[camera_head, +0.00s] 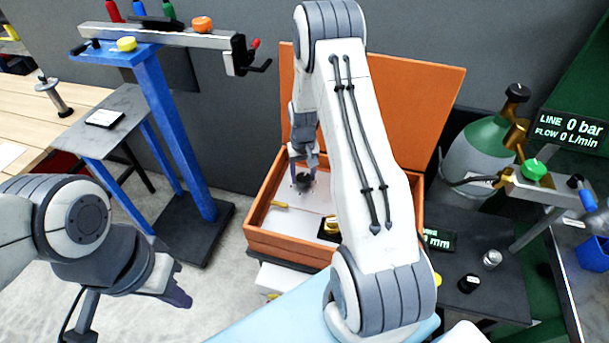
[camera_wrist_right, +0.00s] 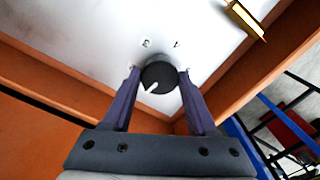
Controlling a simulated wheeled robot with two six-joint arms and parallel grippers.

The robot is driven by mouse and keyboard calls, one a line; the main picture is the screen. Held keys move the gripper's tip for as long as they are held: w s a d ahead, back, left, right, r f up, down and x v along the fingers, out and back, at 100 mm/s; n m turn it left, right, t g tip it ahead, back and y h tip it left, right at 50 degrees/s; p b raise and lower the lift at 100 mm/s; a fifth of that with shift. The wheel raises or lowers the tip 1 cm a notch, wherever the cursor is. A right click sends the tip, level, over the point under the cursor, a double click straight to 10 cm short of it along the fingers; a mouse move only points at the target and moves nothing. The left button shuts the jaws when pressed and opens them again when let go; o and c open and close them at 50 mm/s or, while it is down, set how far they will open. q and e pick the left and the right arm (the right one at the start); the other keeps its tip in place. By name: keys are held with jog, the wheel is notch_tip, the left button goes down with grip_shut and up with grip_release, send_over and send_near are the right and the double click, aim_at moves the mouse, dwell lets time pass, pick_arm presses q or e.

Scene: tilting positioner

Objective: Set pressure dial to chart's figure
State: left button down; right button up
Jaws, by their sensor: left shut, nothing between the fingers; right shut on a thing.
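A black round dial (camera_wrist_right: 158,76) with a white pointer mark sits on a white panel (camera_wrist_right: 120,25) inside an orange box. In the right wrist view its pointer aims down and left, and small marks on the panel look like a 3 and a 4. My right gripper (camera_wrist_right: 160,82) is shut on this dial, a finger on either side. In the head view the right gripper (camera_head: 303,158) reaches down into the box, and the dial (camera_head: 303,182) is partly hidden beneath it. My left gripper (camera_head: 180,291) is shut and empty at lower left. I cannot make out a chart.
The orange box (camera_head: 262,205) has its lid (camera_head: 420,85) raised. A display (camera_head: 571,128) reads LINE 0 bar, FLOW 0 L/min, near a green-topped cylinder (camera_head: 475,150). A blue stand (camera_head: 170,120) is at left. A yellow bar (camera_wrist_right: 245,20) lies on the panel.

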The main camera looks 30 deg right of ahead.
aim_at(303, 177)
jog(key=shift+n, duration=1)
jog(key=shift+r, duration=0.1)
jog(key=o, duration=1.4)
jog(key=shift+c, duration=0.2)
notch_tip(303, 177, up, 10)
jog(key=b, duration=0.2)
jog(key=shift+r, duration=0.2)
